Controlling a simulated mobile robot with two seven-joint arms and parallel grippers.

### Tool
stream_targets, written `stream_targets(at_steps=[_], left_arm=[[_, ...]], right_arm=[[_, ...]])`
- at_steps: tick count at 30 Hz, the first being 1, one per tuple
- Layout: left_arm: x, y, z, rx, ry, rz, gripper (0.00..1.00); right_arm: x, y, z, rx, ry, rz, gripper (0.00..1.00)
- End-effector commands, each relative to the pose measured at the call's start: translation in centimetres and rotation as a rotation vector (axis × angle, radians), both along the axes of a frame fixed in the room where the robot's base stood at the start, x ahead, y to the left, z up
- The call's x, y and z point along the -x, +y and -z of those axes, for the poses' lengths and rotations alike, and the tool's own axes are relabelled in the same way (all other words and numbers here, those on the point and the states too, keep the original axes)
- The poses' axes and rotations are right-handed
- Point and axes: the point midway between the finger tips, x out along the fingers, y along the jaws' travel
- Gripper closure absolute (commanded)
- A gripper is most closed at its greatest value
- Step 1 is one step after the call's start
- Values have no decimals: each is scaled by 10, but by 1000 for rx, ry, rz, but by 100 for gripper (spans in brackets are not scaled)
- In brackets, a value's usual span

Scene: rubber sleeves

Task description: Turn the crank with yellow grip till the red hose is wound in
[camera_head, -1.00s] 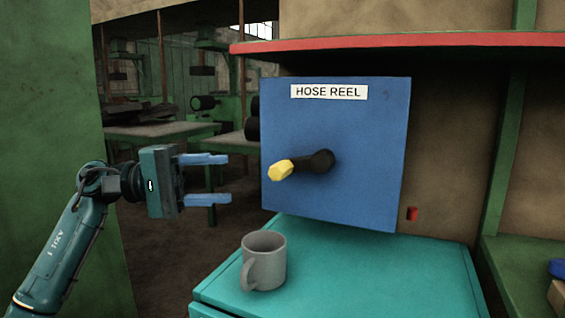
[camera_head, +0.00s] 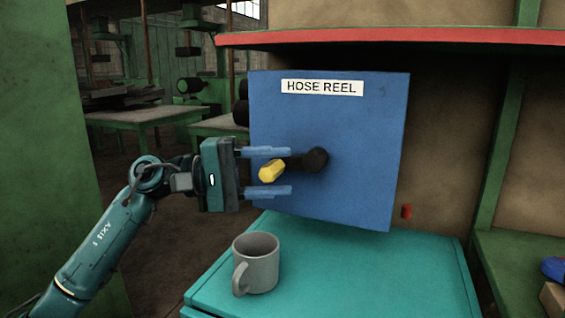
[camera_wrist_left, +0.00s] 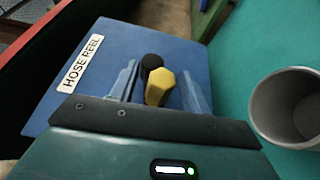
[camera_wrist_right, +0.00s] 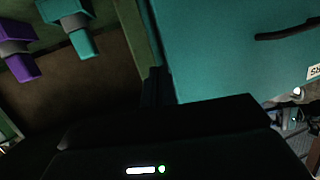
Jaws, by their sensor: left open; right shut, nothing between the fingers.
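The blue hose reel panel (camera_head: 340,105) stands upright on the teal cabinet, with a "HOSE REEL" label. Its black crank arm (camera_head: 312,160) ends in a yellow grip (camera_head: 271,171) that points left. My left gripper (camera_head: 288,171) is open, its blue fingers above and below the yellow grip, not closed on it. In the left wrist view the yellow grip (camera_wrist_left: 159,88) shows between the two fingers. A small red piece (camera_head: 406,211), perhaps the hose end, shows at the panel's lower right. My right gripper (camera_wrist_right: 157,86) is dark and shut in its own wrist view, away from the reel.
A grey mug (camera_head: 257,264) stands on the teal cabinet top (camera_head: 350,275), below the left gripper; it also shows in the left wrist view (camera_wrist_left: 262,108). A red-edged shelf (camera_head: 400,37) overhangs the reel. The right wrist view shows purple and teal objects (camera_wrist_right: 70,20).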

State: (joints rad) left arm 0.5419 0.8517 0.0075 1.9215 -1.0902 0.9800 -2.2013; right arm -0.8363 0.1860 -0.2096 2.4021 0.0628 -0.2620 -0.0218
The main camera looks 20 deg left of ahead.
Motion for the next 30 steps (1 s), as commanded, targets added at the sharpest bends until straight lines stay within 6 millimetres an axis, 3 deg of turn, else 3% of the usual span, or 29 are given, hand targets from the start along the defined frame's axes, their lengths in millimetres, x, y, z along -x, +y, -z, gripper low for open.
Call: stream_targets(at_steps=[5, 14, 30], left_arm=[[-6, -13, -2, 1, 0, 0, 53], [-7, -15, -1, 0, 0, -1, 53], [-7, -14, 0, 0, 0, -1, 97]], right_arm=[[0, -2, -6, -8, -4, 6, 100], [0, -3, -6, -10, -9, 10, 100], [1, -3, -6, -12, -3, 15, 100]])
